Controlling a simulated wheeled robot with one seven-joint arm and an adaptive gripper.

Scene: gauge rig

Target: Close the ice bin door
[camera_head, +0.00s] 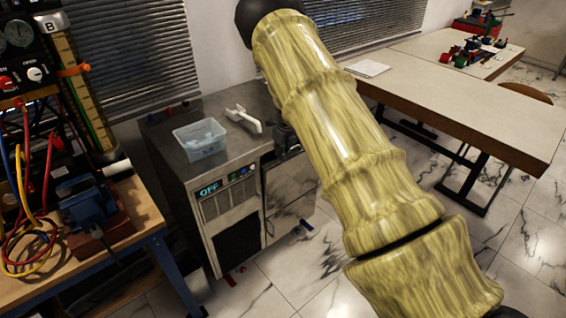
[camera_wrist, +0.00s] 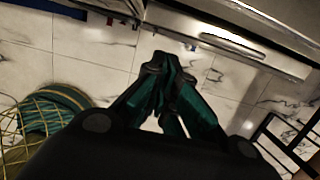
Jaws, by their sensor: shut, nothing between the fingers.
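The ice machine (camera_head: 225,205) is a grey metal cabinet with a display reading OFF. Its ice bin door (camera_head: 288,192) is a shiny panel on the right of the front, partly covered by my arm in the head view. I cannot tell for sure how far it stands open. In the wrist view, what looks like the door's pale edge or handle bar (camera_wrist: 233,45) runs across the upper right. My gripper (camera_wrist: 166,68) has its dark green fingers together and empty, just left of that bar in the picture. I cannot make out contact.
A clear tub (camera_head: 200,140) and a white scoop (camera_head: 245,118) lie on the machine's top. A workbench (camera_head: 145,205) with a blue vise (camera_head: 88,205) stands at left, a long table (camera_head: 460,95) at right.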

